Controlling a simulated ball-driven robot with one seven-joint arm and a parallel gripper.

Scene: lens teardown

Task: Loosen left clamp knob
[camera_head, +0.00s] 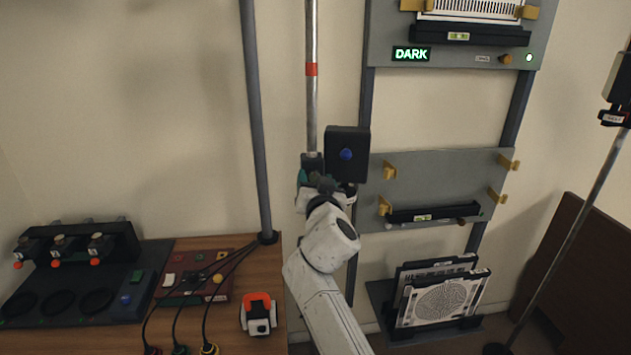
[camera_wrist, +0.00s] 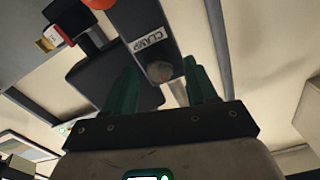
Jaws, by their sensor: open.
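The left clamp (camera_head: 312,160) is a dark block on the upright metal pole left of the grey rack. In the wrist view the clamp (camera_wrist: 135,20) is a dark body with a white CLAMP label. Its round greyish knob (camera_wrist: 159,71) sits at the lower end, facing my gripper. My gripper (camera_wrist: 160,66) is open, with its green fingers on either side of the knob; I cannot tell whether they touch it. In the head view my gripper (camera_head: 316,180) is at the clamp, and my wrist hides the knob.
A dark box with a blue button (camera_head: 347,154) stands just right of the clamp. A grey rack (camera_head: 440,170) with yellow brackets is further right. A wooden bench (camera_head: 225,335) with wired controls is at lower left. Another pole (camera_head: 575,225) stands at far right.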

